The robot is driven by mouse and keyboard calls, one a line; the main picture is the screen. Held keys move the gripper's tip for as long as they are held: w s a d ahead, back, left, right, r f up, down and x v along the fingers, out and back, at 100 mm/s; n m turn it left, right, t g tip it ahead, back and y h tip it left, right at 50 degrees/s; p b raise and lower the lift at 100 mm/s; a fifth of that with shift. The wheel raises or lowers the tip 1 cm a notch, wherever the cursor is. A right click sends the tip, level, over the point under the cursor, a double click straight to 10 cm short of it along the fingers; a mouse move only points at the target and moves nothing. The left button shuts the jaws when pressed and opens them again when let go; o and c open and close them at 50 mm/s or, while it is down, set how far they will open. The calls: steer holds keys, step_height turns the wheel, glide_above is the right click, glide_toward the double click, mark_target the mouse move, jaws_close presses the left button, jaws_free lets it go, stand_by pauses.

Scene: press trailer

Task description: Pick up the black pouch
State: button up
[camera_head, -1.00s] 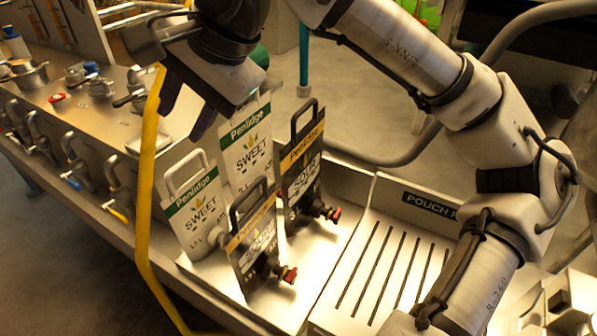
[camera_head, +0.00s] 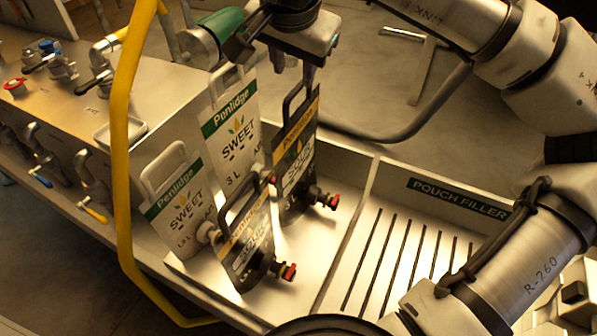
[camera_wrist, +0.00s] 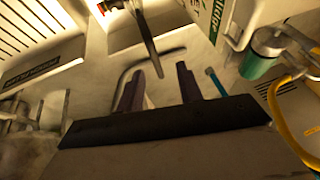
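Two black pouches with orange "Penlidge" bands, top handles and red-tipped spouts stand upright in a metal tray (camera_head: 318,250). The rear black pouch (camera_head: 298,150) is taller; the front black pouch (camera_head: 248,245) is shorter. My gripper (camera_head: 293,68), with purple fingers, is just above the rear pouch's handle. In the wrist view my gripper (camera_wrist: 160,88) is open and empty, with a dark pouch handle (camera_wrist: 146,45) edge-on ahead of the gap between the fingers. Whether it touches anything is unclear; it looks apart.
Two white pouches with green bands, one taller (camera_head: 234,130) and one shorter (camera_head: 178,205), stand left of the black ones. A yellow rail (camera_head: 122,150) rises at the left. A slotted pouch filler tray (camera_head: 400,260) lies right, empty. A green-ended fitting (camera_head: 222,28) is close left of my gripper.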

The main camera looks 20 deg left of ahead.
mark_target(300, 84)
steer(key=shift+w+d+p+x, duration=0.15)
steer(key=shift+p+x, duration=0.25)
steer(key=shift+x, duration=1.15)
steer(key=shift+w+d+p+x, duration=0.15)
steer(key=shift+p+x, duration=0.2)
steer(key=shift+x, duration=1.25)
steer(key=shift+r, duration=0.1)
steer(key=shift+c, duration=0.2)
jaws_close()
